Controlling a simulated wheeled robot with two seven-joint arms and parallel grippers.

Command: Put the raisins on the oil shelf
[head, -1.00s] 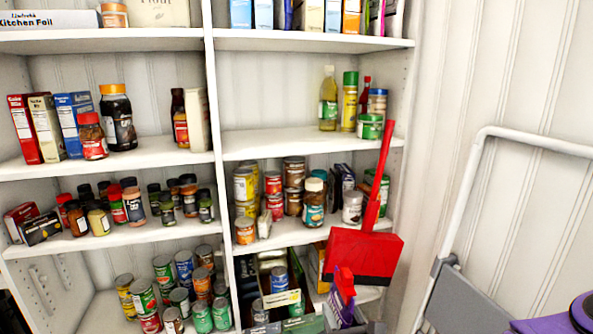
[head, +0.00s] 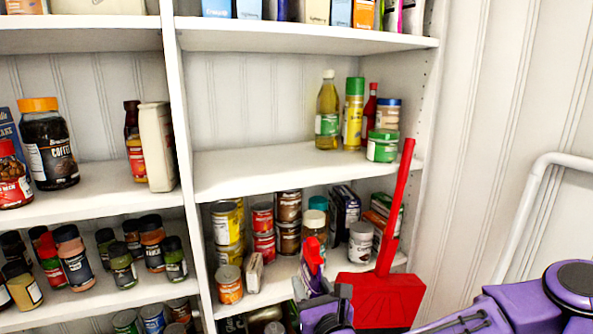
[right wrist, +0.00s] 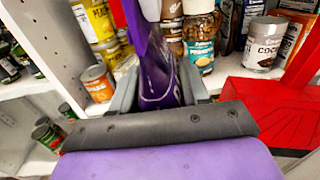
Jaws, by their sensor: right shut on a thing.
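The raisins, a narrow red and purple pack (head: 313,254), stand upright in my right gripper (head: 314,284), in front of the lower shelf of cans and jars. In the right wrist view the purple side of the raisins (right wrist: 160,75) shows between the jaws, which are shut on it. The oil shelf (head: 250,170) is one level higher. On its right part stand an oil bottle (head: 328,112), a yellow can with a green cap (head: 353,115), a red bottle (head: 370,110) and stacked jars (head: 383,145). My left gripper is not in view.
The left and middle of the oil shelf are bare. A red dustpan (head: 380,298) with a tall handle stands in front of the right side. A shelf upright (head: 182,150) bounds the left. A white metal frame (head: 535,195) is at the right.

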